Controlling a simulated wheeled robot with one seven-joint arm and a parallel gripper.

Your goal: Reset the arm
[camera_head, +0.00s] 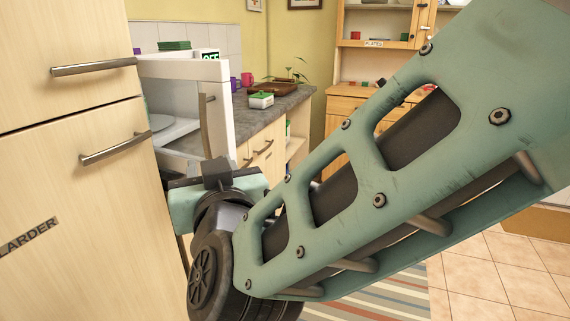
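My arm fills the middle and right of the head view, with a large green link running from the upper right to the lower left. My gripper (216,178) seems to be the green and dark part at the arm's far end, in front of the open white appliance (183,70). Its fingers are not clearly visible, so I cannot tell whether it is open or shut or holds anything.
The appliance's door (217,112) stands open close behind my gripper. A tall wooden larder cabinet (75,175) is close on the left. A grey counter (288,103) carries a green-and-white box (261,100) and a brown tray (272,88). Tiled floor (500,275) is clear at lower right.

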